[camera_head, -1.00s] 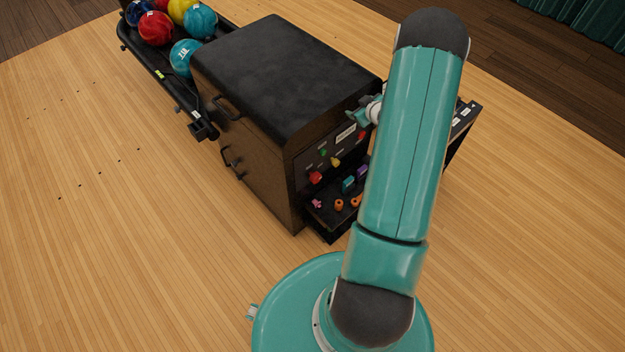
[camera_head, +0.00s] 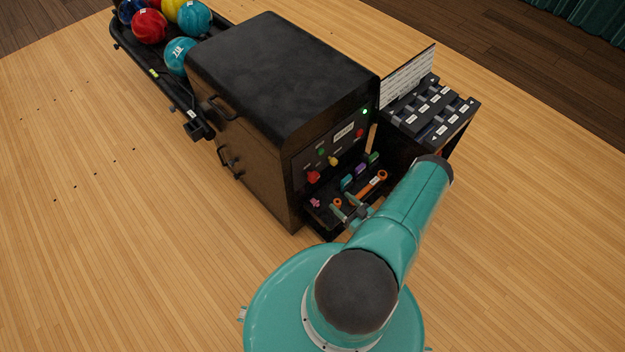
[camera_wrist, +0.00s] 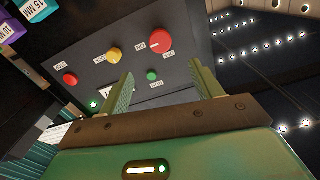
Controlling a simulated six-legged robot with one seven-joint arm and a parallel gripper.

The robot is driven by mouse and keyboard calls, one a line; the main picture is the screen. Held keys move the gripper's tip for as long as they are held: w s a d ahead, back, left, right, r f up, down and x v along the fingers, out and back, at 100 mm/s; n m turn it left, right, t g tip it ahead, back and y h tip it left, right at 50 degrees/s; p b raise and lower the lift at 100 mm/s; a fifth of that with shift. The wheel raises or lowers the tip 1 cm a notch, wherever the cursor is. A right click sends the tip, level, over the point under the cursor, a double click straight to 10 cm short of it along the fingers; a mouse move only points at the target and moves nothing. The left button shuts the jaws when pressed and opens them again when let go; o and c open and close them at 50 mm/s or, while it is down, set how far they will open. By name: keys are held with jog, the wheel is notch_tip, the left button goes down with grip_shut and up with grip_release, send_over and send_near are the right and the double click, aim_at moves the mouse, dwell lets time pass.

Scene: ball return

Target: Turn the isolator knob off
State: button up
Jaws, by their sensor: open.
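A large red knob (camera_head: 313,176) sits at the lower left of the dark control panel (camera_head: 345,148), probably the isolator knob.
A yellow knob (camera_head: 334,161) and a smaller red button (camera_head: 360,133) share the panel; a green lamp (camera_head: 365,111) is lit. Below, a shelf holds an orange-ended tool (camera_head: 371,187) and coloured blocks (camera_head: 347,183). A labelled rack (camera_head: 430,108) stands right. Balls (camera_head: 150,25) lie behind left.

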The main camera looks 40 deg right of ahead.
aim_at(316, 179)
jog(key=w, duration=1.3)
jog(key=shift+w+a, duration=0.2)
jog(key=shift+w, duration=0.15)
jog(key=shift+c, duration=0.3)
jog(key=c, duration=0.9)
